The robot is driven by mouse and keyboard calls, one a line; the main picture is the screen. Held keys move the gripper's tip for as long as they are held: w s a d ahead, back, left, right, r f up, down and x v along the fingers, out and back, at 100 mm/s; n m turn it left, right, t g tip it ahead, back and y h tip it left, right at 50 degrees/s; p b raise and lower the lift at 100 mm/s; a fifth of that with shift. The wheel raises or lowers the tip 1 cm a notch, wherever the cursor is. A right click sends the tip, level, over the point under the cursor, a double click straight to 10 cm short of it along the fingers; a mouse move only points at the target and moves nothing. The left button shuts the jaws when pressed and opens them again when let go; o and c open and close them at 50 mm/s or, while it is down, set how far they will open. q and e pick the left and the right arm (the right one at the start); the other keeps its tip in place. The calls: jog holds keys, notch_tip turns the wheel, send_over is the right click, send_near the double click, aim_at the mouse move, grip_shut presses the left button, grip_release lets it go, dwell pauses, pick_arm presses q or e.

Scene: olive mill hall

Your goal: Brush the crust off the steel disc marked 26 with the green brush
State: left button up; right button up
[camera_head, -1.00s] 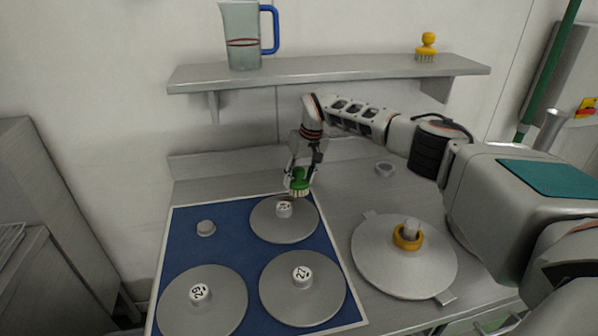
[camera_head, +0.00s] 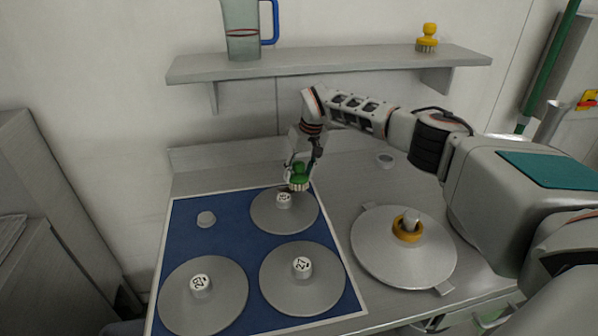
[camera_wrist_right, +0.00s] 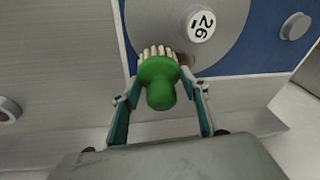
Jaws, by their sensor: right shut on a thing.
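The steel disc marked 26 (camera_head: 268,221) lies at the back right of a blue mat. Its white numbered knob also shows in the wrist view, on the disc (camera_wrist_right: 228,48). My right gripper (camera_head: 297,172) is shut on the green brush (camera_wrist_right: 160,82), which also shows in the head view (camera_head: 300,171). The pale bristles point down at the disc's back edge. A small brown patch shows beside the bristles in the wrist view; the brush hides part of this area. I cannot tell whether the bristles touch the disc. My left gripper is out of view.
The disc marked 27 (camera_head: 290,295) and another numbered disc (camera_head: 215,315) lie on the blue mat (camera_head: 180,240) with a small grey knob (camera_head: 206,219). A larger disc with a yellow ring (camera_head: 385,255) lies right. A shelf (camera_head: 330,67) holds a jug (camera_head: 241,20) and yellow brush (camera_head: 427,38).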

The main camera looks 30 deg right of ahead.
jog(key=shift+s+a+f, duration=0.1)
jog(key=shift+s+f, duration=0.05)
jog(key=shift+f, duration=0.6)
